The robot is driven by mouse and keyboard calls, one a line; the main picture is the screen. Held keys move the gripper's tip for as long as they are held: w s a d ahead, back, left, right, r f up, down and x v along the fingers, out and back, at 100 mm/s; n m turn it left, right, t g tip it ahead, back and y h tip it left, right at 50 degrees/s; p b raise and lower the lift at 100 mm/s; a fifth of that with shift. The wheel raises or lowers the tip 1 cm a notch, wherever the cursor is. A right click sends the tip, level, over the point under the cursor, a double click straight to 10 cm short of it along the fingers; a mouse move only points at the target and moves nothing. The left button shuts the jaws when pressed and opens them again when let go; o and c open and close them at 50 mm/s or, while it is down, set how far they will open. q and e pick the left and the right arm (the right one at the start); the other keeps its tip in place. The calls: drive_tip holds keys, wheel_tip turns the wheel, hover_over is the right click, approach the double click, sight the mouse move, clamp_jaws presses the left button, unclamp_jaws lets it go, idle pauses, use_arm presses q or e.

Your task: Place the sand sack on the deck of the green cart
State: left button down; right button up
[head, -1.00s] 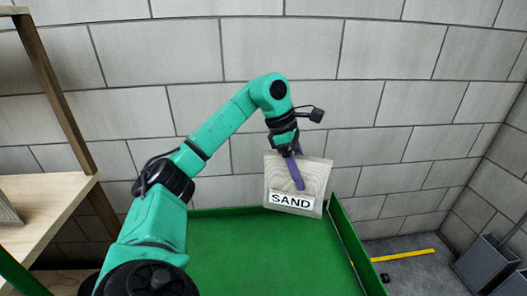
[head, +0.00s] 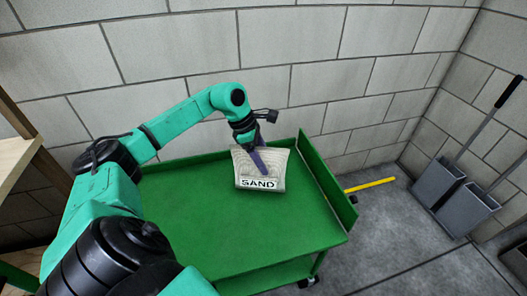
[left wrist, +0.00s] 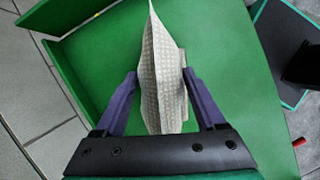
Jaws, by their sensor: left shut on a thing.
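The sand sack (head: 279,166) is a pale woven bag with a white SAND label, seen near the far right corner of the green cart (head: 210,222). My left gripper (head: 264,170) is shut on it, with a purple finger across its front. In the left wrist view the sack (left wrist: 160,85) stands edge-on between both fingers, over the green deck (left wrist: 95,50). It looks low over the deck or on it; I cannot tell whether its underside touches. The rest of the deck is bare. My right gripper is not in view.
The cart has a raised green wall (head: 318,165) on its right and a block wall (head: 290,60) behind. A wooden shelf (head: 14,158) stands at left. A yellow bar (head: 370,185) and grey dustpans (head: 468,208) are on the right.

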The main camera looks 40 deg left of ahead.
use_arm(q)
drive_tip(key=shift+r, duration=0.1)
unclamp_jaws()
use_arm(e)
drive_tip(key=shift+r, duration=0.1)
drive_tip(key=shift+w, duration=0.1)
use_arm(q)
drive_tip(key=shift+a+r, duration=0.1)
drive_tip(key=shift+r, duration=0.15)
drive_tip(key=p+v, duration=0.1)
drive_tip(key=v, duration=1)
drive_tip(key=shift+s+r+p, duration=0.2)
drive_tip(key=shift+r+p, duration=0.1)
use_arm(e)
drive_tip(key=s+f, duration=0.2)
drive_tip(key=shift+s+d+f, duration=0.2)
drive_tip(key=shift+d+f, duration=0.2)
use_arm(q)
drive_tip(key=shift+f, duration=0.1)
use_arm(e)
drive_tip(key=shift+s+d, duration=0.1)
